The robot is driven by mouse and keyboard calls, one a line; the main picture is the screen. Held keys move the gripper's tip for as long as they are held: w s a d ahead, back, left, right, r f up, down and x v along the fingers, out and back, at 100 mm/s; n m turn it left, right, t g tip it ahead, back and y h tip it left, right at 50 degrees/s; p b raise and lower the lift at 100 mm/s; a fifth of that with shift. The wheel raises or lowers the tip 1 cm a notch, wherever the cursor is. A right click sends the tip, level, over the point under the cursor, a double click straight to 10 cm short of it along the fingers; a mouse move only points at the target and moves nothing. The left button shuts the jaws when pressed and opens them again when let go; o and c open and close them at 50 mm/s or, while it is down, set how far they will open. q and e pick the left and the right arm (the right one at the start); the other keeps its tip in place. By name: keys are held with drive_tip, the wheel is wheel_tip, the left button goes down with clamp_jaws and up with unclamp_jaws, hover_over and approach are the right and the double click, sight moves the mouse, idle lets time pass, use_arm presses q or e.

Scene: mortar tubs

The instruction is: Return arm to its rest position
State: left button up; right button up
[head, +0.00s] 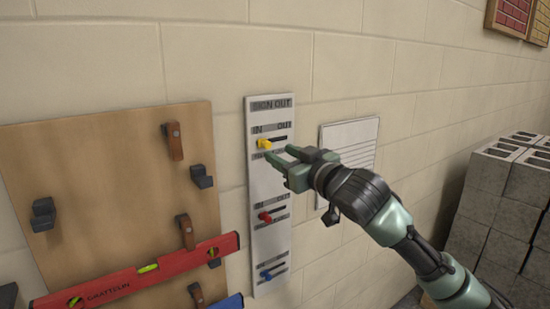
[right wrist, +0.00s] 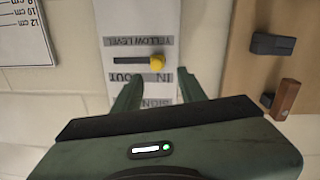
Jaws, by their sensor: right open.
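My right gripper (head: 279,153) is open and empty in front of the white sign in/out board (head: 269,184), its arm reaching in from the lower right. The yellow knob (head: 264,143) sits at the IN end of its slot, close to the fingertips and not held. In the right wrist view, the picture is upside down; the open fingers (right wrist: 160,84) point at the board, with the yellow knob (right wrist: 157,60) just beyond the tips. I cannot tell the exact gap. My left gripper is not in view.
The board also has a red knob (head: 265,217) and a blue knob (head: 265,275). A wooden panel (head: 100,190) with hooks and a red spirit level (head: 140,277) is at left. A lined sheet (head: 350,142) hangs behind my arm. Grey blocks (head: 492,205) are stacked at right.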

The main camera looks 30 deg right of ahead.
drive_tip(key=shift+s, duration=0.35)
